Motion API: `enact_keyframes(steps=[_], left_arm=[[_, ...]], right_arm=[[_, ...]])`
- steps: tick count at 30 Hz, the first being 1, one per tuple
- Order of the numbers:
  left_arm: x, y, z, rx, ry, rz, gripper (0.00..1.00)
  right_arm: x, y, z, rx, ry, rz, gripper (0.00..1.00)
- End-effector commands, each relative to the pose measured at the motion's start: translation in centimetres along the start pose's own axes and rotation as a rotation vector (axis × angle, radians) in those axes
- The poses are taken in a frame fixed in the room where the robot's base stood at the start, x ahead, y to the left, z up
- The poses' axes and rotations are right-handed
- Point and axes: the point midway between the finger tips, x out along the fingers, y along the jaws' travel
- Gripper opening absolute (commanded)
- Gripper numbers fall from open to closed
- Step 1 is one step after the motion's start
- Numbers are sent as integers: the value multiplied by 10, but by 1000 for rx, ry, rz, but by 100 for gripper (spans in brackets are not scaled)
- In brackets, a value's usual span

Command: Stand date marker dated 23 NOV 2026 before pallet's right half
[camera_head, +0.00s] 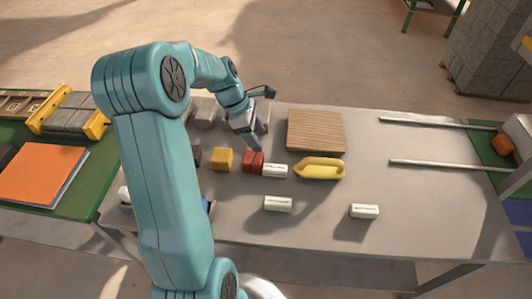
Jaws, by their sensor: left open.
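The pallet (316,131) is a square of brown wooden slats at the back middle of the grey table. White date markers lie in front of it: one (275,171) beside the red blocks, one (278,204) nearer the front, and one (364,211) further right. Their dark print is too small to read. Another white piece (124,194) is partly hidden behind my left arm at the left. My left gripper (254,146) is open, pointing down just behind the red blocks and left of the pallet. Its fingertips are small and hard to make out. My right gripper is out of view.
Two metal rails (437,164) lie at the right. Grey blocks (203,113) stand behind my arm. The table's front right is clear.

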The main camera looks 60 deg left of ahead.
Motion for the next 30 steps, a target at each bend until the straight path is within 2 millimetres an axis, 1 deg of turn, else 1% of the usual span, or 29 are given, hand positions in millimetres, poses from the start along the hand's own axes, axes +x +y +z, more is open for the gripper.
enact_keyframes(steps=[1, 2, 3, 5, 8, 12, 15, 19, 25, 30], left_arm=[[-12, 2, 0, 2, 1, 8, 62], [-16, 1, 1, 2, 1, 4, 62], [-17, 1, 1, 1, 1, 0, 62], [-11, 0, 2, 1, 1, -4, 62], [9, -1, 2, 1, 1, -8, 62], [43, -1, 2, 0, 2, -8, 62], [65, -1, 2, 0, 1, -7, 62], [85, 0, 2, 2, 1, -4, 62], [100, -1, 3, 1, 1, -3, 62], [128, -4, 7, 2, 1, -6, 62]], right_arm=[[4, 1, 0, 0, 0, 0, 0], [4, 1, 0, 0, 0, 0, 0], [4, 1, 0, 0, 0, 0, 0], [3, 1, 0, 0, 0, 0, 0], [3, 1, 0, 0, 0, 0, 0], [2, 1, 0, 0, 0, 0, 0], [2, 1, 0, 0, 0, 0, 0], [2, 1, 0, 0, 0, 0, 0], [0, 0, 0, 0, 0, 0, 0], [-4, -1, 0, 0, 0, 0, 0]])
